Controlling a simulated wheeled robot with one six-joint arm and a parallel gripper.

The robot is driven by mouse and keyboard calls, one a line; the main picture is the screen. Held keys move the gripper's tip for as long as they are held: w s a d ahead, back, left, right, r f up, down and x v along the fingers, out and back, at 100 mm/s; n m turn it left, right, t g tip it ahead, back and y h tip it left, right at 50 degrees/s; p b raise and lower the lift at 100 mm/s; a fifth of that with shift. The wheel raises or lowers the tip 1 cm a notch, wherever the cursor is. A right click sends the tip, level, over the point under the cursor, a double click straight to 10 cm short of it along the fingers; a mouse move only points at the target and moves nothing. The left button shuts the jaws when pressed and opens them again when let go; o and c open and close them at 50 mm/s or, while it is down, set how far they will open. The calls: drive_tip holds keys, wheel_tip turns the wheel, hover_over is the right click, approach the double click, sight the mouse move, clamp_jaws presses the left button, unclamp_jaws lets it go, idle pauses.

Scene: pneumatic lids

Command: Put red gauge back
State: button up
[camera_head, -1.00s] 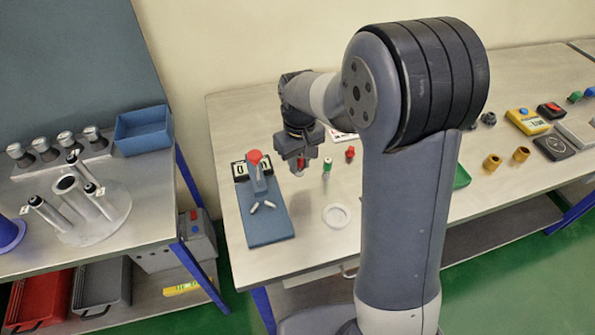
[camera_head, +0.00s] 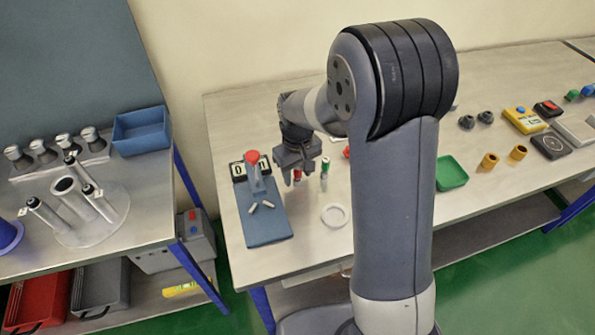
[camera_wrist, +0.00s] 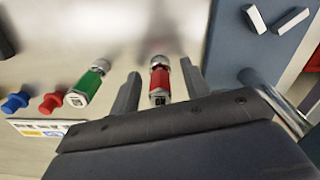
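The red gauge (camera_wrist: 160,82) has a red body, a silver knurled end and a dark square end. In the wrist view it lies between my two fingers, with a narrow gap on each side. In the head view a bit of the red gauge (camera_head: 297,175) shows under my gripper (camera_head: 298,168). My gripper is open around it, and its fingertips (camera_wrist: 160,86) do not appear to touch it. A similar green gauge (camera_wrist: 88,84) stands beside it, outside the fingers; it also shows in the head view (camera_head: 325,168).
A blue-grey base (camera_head: 268,225) with a red-topped post (camera_head: 252,158), two counters and small white pins lies left of my gripper. A white ring (camera_head: 335,215) lies in front. Red (camera_wrist: 50,102) and blue (camera_wrist: 14,102) knobs and a label card (camera_wrist: 35,129) are near the green gauge.

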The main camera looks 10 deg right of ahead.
wheel_tip(320, 180, up, 12)
drive_tip(key=shift+r, duration=0.2)
idle(0.4)
